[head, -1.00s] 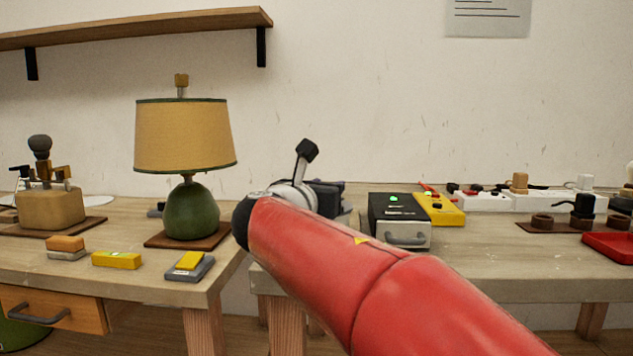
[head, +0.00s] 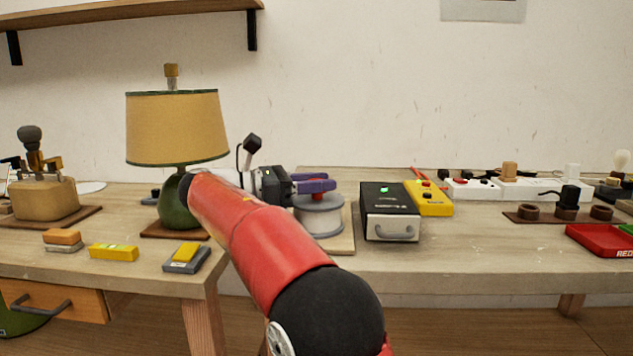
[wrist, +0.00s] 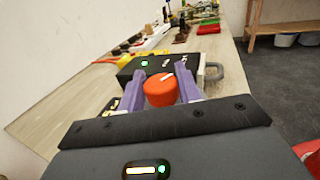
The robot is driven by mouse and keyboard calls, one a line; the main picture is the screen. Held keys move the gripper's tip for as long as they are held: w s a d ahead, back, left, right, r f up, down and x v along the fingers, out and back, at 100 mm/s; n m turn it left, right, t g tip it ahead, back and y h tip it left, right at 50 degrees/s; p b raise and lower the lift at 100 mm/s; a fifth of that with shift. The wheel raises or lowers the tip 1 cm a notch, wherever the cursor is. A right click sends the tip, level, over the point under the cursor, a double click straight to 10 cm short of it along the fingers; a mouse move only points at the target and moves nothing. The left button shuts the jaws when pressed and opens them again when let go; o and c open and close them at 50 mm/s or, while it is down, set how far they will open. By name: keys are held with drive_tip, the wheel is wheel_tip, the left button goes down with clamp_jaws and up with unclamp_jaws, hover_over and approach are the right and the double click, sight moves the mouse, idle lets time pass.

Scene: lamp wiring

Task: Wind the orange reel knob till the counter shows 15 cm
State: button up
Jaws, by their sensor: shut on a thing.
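The orange reel knob (wrist: 161,91) shows in the wrist view, with a pale mark on its top. My gripper (wrist: 161,84) has a purple finger on each side of it and is shut on it. In the head view my gripper (head: 322,184) is over the grey-white reel (head: 319,219), which stands on a pale base board (head: 345,235). I cannot read any length counter in either view.
Right of the reel is a black box (head: 390,200) with a green light and a handle, then a yellow meter (head: 431,199). A lamp (head: 178,128) stands left of my arm. A red tray (head: 597,241) is at the far right. The bench front near the box is clear.

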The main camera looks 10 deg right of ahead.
drive_tip(key=shift+m+g+y, duration=0.4)
drive_tip(key=shift+m+g, duration=1.5)
drive_tip(key=shift+g, duration=1)
drive_tip(key=shift+f+m+g, duration=0.1)
drive_tip(key=shift+m+g, duration=0.3)
drive_tip(key=shift+g, duration=0.2)
drive_tip(key=o, duration=1)
drive_tip(key=shift+c, duration=0.2)
